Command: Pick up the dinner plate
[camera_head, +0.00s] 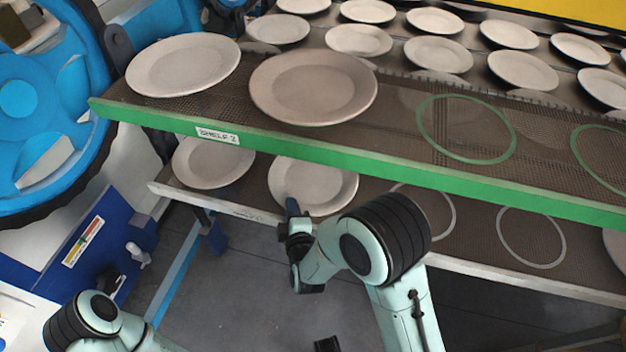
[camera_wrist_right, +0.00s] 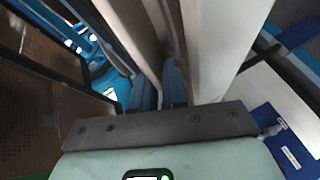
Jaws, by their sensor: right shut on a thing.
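The dinner plate (camera_head: 318,183) lies on the lower shelf in the head view, its far edge hidden under the upper shelf. My right gripper (camera_head: 292,210) is at the plate's near rim, its blue fingers shut on it. In the right wrist view, my right gripper's fingers (camera_wrist_right: 158,92) close on a pale plate seen nearly edge-on (camera_wrist_right: 150,35). My left arm shows at the lower left. A dark block (camera_head: 326,343) at the bottom edge may be my left gripper, but its fingers are not clear.
The green-edged upper shelf (camera_head: 300,155) overhangs the lower shelf (camera_head: 230,207). Two plates (camera_head: 183,64) (camera_head: 313,88) stand at its left. Another plate (camera_head: 212,162) is left on the lower shelf. Empty ring marks (camera_head: 531,261) are to the right. A blue wheel (camera_head: 50,100) is far left.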

